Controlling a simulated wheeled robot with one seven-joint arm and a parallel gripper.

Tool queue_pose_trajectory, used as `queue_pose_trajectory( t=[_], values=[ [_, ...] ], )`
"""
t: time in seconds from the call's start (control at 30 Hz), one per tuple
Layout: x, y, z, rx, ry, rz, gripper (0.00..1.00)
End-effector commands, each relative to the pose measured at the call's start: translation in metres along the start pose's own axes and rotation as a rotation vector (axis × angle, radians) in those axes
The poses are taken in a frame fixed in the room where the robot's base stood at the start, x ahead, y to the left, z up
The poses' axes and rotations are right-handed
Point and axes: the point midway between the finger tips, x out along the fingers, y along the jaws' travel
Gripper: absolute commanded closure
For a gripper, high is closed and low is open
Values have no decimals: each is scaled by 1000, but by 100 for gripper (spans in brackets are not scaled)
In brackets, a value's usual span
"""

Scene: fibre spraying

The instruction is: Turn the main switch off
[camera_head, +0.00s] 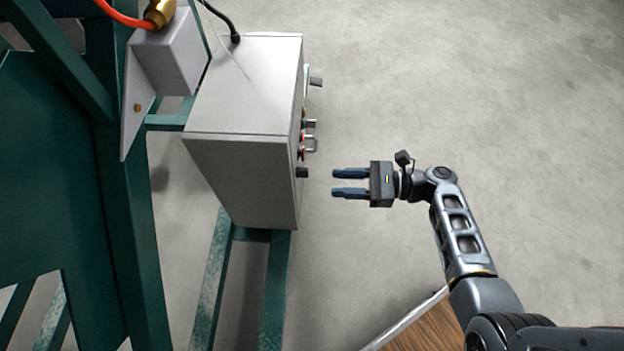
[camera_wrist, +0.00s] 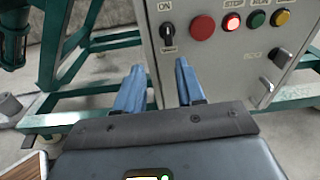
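The main switch (camera_wrist: 167,33) is a black rotary knob on the front panel of a grey control box (camera_head: 245,85). An ON label sits above it and the knob appears to point up towards it. In the head view the black knob (camera_head: 302,172) juts from the box's right side near its lower end. My gripper (camera_head: 335,183) is open and empty, a short gap to the right of the knob, facing it. In the wrist view the two blue fingers (camera_wrist: 158,68) are spread below the knob and do not touch it.
A large red button (camera_wrist: 203,28), a lit red button (camera_wrist: 231,22), a green button (camera_wrist: 257,19) and a yellow button (camera_wrist: 280,17) sit right of the switch. A lower black knob (camera_wrist: 278,56) is beside them. A green frame (camera_head: 130,200) carries the box. The floor around my gripper is clear.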

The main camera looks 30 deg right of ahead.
Motion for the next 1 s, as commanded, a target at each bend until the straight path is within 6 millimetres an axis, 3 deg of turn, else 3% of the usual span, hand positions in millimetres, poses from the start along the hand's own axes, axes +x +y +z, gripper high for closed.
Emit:
queue_pose_trajectory(
  t=[0.1,0.27,0.7,1.0],
  values=[
    [-1,-14,7,36,-71,12,62],
    [8,-17,12,47,-94,21,62],
    [68,-16,17,45,-91,19,62],
    [76,-16,19,46,-91,18,62]
  ],
)
